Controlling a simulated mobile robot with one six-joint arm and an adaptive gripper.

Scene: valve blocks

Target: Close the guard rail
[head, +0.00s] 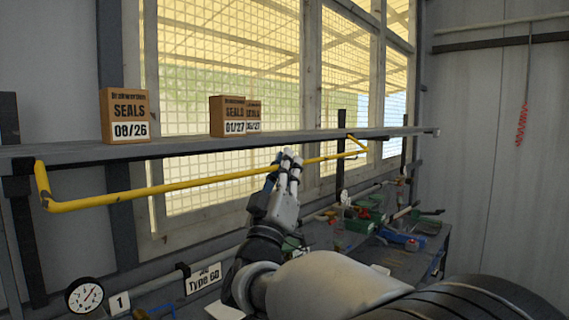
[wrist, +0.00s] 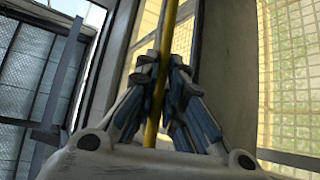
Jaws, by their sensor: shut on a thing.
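The guard rail is a yellow bar (head: 190,184) running along the front of the grey shelf, with bent ends at the left and far right. In the head view it hangs a little below and in front of the shelf edge. My gripper (head: 287,158) is at the bar right of its middle, with its fingers around it. In the wrist view the yellow bar (wrist: 170,32) passes between the fingers of my gripper (wrist: 163,68), which is shut on it. The exact contact is partly hidden by the fingers.
The shelf (head: 70,152) carries several SEALS boxes, one at the left (head: 125,115) and others near the middle (head: 228,116). A meshed window stands behind. Below, a workbench (head: 400,262) holds valve parts, and a gauge (head: 84,296) shows at lower left.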

